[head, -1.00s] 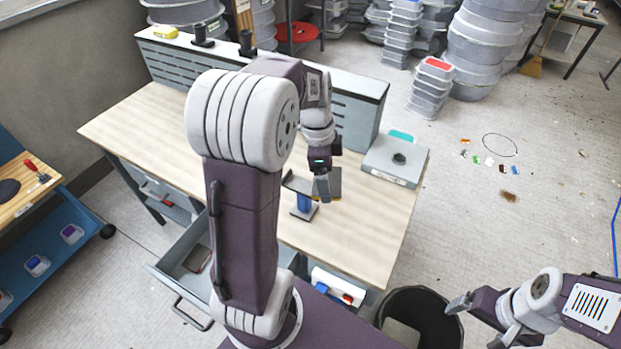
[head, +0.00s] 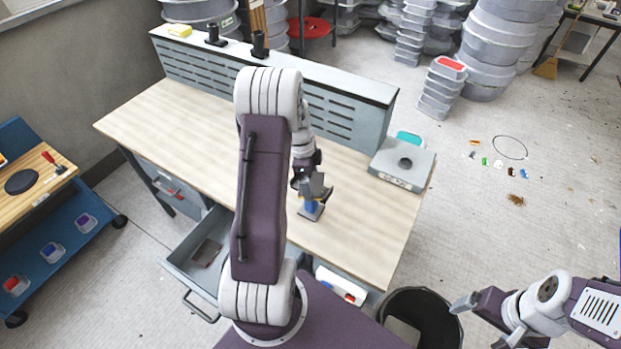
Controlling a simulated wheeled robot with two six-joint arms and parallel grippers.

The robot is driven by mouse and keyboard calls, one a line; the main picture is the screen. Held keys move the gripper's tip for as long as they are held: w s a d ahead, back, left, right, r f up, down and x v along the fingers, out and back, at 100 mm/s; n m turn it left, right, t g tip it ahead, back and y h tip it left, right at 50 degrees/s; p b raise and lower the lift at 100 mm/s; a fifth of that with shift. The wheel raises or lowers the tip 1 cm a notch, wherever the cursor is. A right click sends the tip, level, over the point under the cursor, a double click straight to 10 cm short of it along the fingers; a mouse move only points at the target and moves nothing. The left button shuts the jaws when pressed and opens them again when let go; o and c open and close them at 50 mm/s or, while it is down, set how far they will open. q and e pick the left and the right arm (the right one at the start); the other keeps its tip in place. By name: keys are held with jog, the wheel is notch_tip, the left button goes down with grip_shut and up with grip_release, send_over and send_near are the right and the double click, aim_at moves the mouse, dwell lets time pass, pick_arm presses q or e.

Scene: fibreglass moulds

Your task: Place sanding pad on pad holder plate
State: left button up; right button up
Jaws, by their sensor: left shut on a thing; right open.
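My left gripper (head: 313,186) is over the front right of the workbench, shut on a thin, small piece that appears to be the sanding pad (head: 326,193). My fingers hide most of it. Directly below is a small stand with a blue post (head: 311,206) and a grey base (head: 309,214), apparently the pad holder. Its top plate is largely hidden by the gripper, so I cannot tell whether pad and plate touch. My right gripper (head: 480,324) is open and empty at the lower right, away from the bench.
The wooden workbench (head: 180,125) has a slotted back panel (head: 345,118) and a grey box with a black knob (head: 403,165) at right. An open drawer (head: 185,262) holds a brownish flat item (head: 207,252). A dark bin (head: 450,325) stands near my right gripper.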

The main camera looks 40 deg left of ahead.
pick_arm(q)
jog(key=shift+s+f, duration=0.1)
jog(key=o, duration=1.1)
jog(key=shift+c, duration=0.2)
